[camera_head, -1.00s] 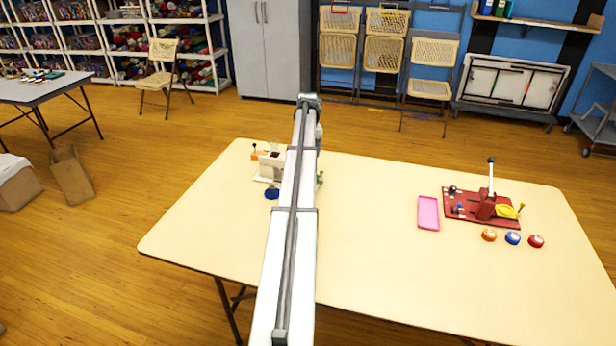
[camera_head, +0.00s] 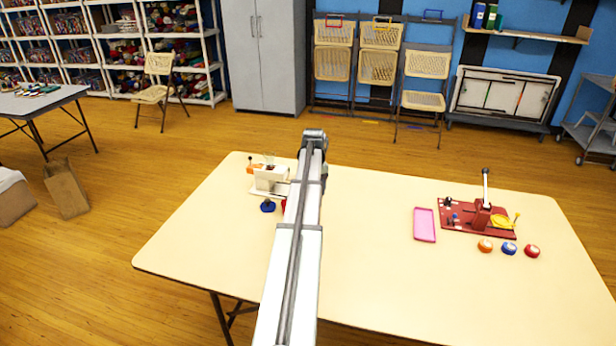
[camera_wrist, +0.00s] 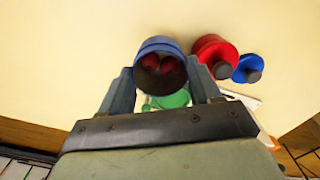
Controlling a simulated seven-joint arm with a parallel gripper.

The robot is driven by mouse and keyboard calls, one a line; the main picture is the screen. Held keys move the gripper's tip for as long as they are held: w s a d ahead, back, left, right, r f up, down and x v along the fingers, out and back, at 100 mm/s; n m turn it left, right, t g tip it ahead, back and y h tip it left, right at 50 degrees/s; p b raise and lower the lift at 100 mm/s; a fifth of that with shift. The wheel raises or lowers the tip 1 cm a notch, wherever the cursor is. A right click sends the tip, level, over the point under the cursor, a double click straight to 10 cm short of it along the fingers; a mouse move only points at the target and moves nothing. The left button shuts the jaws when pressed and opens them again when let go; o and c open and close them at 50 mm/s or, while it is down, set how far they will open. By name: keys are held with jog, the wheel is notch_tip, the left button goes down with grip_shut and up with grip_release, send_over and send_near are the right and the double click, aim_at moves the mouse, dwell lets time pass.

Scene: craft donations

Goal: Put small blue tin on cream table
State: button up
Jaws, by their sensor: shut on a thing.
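My gripper (camera_wrist: 162,88) is shut on a small blue tin (camera_wrist: 158,44) in the wrist view. The tin's open-looking end faces the camera, with dark and reddish shapes inside. The cream table (camera_head: 400,285) shows below in the head view, and its pale surface fills much of the wrist view. I cannot tell whether the tin touches the table. In the head view my arm hides the gripper and the held tin.
A red knobbed piece (camera_wrist: 214,56) and a blue one (camera_wrist: 248,68) stand beside the tin. A green round thing (camera_wrist: 172,100) is partly hidden below it. A white machine (camera_head: 268,180), pink tray (camera_head: 424,225) and red press (camera_head: 480,216) are on the table. The table's middle is clear.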

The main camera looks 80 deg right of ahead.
jog(key=shift+s+a+f, duration=0.3)
jog(key=shift+s+a, duration=0.05)
jog(key=shift+a, duration=0.25)
jog(key=shift+f, duration=1.85)
jog(key=shift+f, duration=0.55)
jog(key=o, duration=0.9)
jog(key=shift+r, duration=0.15)
jog(key=shift+r, duration=3.6)
